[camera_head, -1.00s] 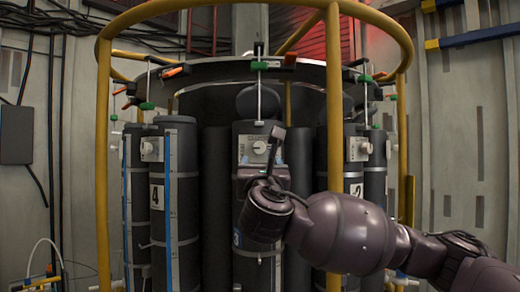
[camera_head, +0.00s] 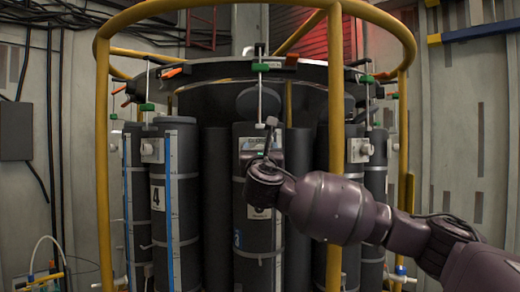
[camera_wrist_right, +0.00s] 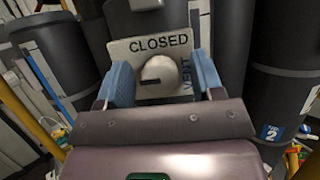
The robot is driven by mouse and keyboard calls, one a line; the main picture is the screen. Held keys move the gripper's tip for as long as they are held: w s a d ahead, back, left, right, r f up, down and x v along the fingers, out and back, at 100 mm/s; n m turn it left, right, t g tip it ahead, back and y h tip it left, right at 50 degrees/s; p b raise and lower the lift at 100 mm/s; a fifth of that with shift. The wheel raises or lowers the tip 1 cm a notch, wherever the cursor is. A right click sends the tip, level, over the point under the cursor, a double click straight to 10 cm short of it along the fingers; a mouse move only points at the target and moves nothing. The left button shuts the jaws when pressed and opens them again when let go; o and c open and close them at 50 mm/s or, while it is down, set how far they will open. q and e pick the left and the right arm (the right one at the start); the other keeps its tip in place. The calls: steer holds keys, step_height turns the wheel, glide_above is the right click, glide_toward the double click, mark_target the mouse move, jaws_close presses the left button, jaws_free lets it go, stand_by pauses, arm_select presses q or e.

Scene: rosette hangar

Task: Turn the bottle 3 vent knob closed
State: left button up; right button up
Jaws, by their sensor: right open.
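Bottle 3 (camera_head: 252,226) is the dark upright cylinder in the middle of the head view. Its pale knob plate (camera_head: 247,143) is mostly covered by my right gripper (camera_head: 263,152). In the right wrist view the round white vent knob (camera_wrist_right: 161,76) sits on the plate, which reads CLOSED above the knob and VENT at its right. A dark mark on the knob points left. My right gripper shows there too (camera_wrist_right: 163,80), open, with blue-padded fingers on both sides of the knob. I cannot tell whether they touch it. My left gripper is out of view.
A yellow rail frame (camera_head: 104,170) surrounds the bottles, and its upright (camera_head: 334,110) stands right of bottle 3. Bottle 4 (camera_head: 175,235) is at left. Another bottle (camera_wrist_right: 275,80), labelled 2, is at right in the wrist view.

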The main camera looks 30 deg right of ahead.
steer(key=c, duration=0.9)
arm_select(q)
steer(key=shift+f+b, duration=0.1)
steer(key=shift+b, duration=0.25)
arm_select(e)
steer(key=shift+f+m, duration=0.1)
steer(key=shift+m, duration=0.2)
arm_select(q)
steer(key=b, duration=0.1)
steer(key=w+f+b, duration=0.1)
steer(key=b, duration=0.1)
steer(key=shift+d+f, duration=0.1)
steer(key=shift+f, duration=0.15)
arm_select(e)
steer(key=m+g+h, duration=0.1)
steer(key=m+g, duration=0.1)
steer(key=m, duration=0.5)
steer(key=m+g+h, duration=0.1)
steer(key=m+g, duration=0.2)
steer(key=m, duration=0.4)
steer(key=m+g+h, duration=0.1)
steer(key=m+g, duration=0.2)
steer(key=m, duration=0.4)
steer(key=shift+w+m, duration=0.1)
steer(key=shift+m, duration=0.3)
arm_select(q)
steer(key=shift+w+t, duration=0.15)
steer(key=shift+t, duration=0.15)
